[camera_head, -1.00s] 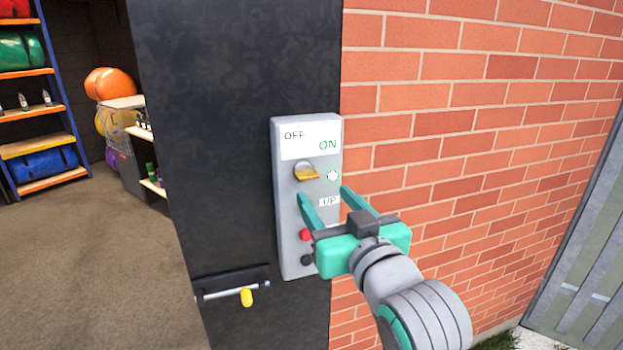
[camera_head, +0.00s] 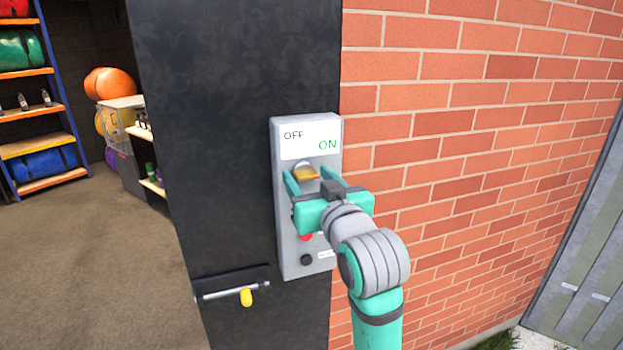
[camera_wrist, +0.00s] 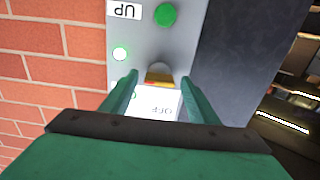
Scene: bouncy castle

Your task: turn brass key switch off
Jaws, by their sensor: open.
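The brass key switch (camera_head: 306,173) sits on a grey control box (camera_head: 283,238), below a white label with OFF on the left and ON in green on the right. In the wrist view the brass switch (camera_wrist: 160,75) shows between and just beyond my fingers. My gripper (camera_head: 308,178) is open, its teal fingers on either side of the switch in the head view. I cannot tell whether either finger touches it.
The box has a green button (camera_wrist: 165,14), a white light (camera_wrist: 120,54), a red button (camera_head: 306,237) and a black button (camera_head: 306,260). A latch with a yellow knob (camera_head: 246,297) is lower left. A brick wall (camera_head: 450,130) stands to the right.

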